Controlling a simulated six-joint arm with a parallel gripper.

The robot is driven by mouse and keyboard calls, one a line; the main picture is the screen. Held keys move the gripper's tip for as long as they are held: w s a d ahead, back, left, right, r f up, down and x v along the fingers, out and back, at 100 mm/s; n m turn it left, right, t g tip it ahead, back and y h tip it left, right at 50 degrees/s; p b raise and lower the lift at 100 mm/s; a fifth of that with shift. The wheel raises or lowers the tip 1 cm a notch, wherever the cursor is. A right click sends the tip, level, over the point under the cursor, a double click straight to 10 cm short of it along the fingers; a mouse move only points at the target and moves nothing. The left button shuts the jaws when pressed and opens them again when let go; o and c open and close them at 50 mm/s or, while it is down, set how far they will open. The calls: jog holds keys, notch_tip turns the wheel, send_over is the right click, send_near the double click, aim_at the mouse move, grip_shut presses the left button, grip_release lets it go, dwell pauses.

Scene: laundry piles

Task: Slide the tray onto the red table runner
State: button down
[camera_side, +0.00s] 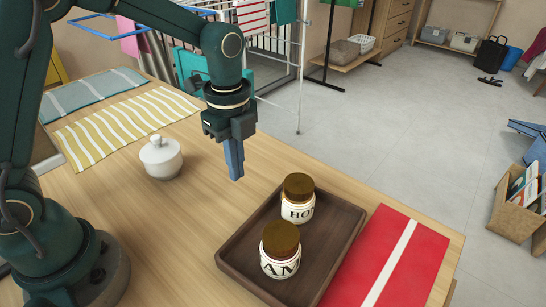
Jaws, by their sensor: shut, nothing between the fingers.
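A dark brown wooden tray (247,241) lies on the table, with two brown-lidded jars in it. One jar (298,200) stands near the tray's far side and the other jar (280,250) nearer the camera. The red table runner (418,262) with a white stripe lies flat just right of the tray. The tray's right edge is at the runner's left edge; I cannot tell whether it overlaps it. My gripper (237,176) is shut and empty, pointing down beyond the tray's far left side, apart from it.
A white lidded pot (161,158) stands left of my gripper. A yellow-striped cloth (125,125) and a blue-grey striped cloth (90,92) lie at the back left. The wooden table (190,225) is bare between the pot and the tray. A drying rack stands behind the table.

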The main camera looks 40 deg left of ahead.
aim_at(309, 253)
notch_tip(309, 253, down, 6)
jog(key=shift+s+r, duration=0.1)
jog(key=d, duration=0.3)
jog(key=shift+f, duration=0.25)
jog(key=shift+d, duration=0.55)
jog(key=d, duration=1.3)
jog(key=shift+s+d, duration=0.2)
jog(key=shift+s, duration=0.1)
jog(key=shift+a, duration=0.15)
